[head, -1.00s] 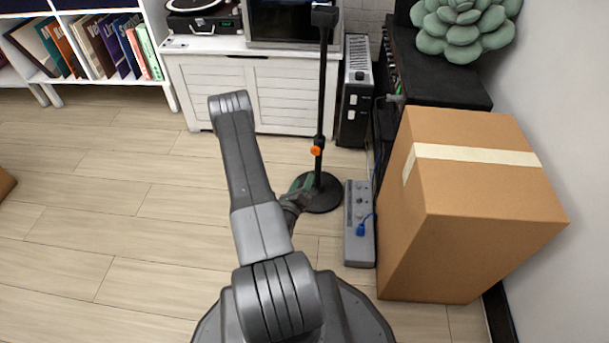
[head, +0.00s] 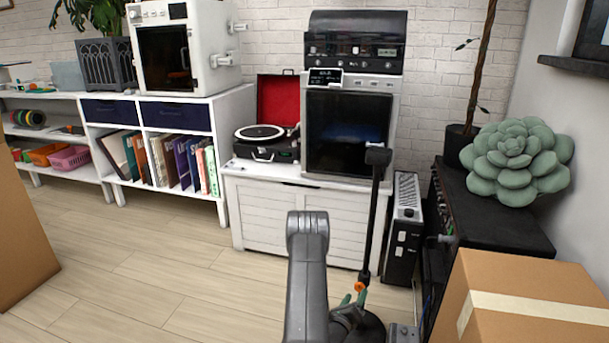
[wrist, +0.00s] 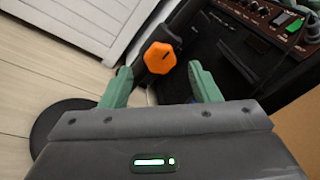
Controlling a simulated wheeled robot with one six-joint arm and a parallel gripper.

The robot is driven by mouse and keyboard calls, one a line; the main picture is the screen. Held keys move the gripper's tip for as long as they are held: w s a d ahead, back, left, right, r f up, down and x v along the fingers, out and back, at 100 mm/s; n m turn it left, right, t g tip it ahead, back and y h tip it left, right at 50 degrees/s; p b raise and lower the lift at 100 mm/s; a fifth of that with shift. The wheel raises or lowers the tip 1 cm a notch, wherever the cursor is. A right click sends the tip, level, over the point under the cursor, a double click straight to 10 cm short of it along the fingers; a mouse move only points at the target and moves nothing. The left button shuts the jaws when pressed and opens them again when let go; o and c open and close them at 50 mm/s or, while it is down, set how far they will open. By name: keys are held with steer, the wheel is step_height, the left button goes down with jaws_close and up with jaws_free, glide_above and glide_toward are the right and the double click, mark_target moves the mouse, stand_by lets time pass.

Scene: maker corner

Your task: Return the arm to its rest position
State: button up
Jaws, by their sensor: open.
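My gripper (wrist: 161,90) shows in the wrist view with its two green fingers apart and nothing between them. Beyond the fingertips is the orange knob (wrist: 159,58) of a black stand (wrist: 60,115). In the head view my gripper (head: 352,300) is low in front of the stand's pole (head: 373,215), close to its orange knob (head: 359,287). I cannot tell whether a finger touches the stand. My arm is folded and bent in front of me, and it partly hides the stand's base.
A taped cardboard box (head: 490,290) stands close on the right. Another box (head: 20,240) is at the left edge. The wood floor (head: 130,260) at left is clear.

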mark_target(359, 289)
steer(key=shift+b+x, duration=0.3)
steer(key=shift+x, duration=1.4)
steer(key=shift+s, duration=0.1)
